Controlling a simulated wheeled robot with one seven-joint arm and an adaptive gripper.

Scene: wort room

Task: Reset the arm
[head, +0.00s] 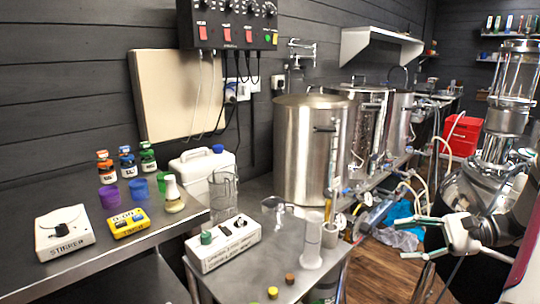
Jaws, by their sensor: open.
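My gripper (426,237) is at the lower right of the head view, white with green-edged fingers pointing left. Its two fingers are apart and nothing shows between them. It hangs in front of the wooden floor (385,275), to the right of the metal bench (330,270) and apart from it. Part of my dark arm shows behind it at the right edge.
A left bench (95,268) holds bottles, cups and a yellow timer (129,223). Steel kettles (305,150) line the wall.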

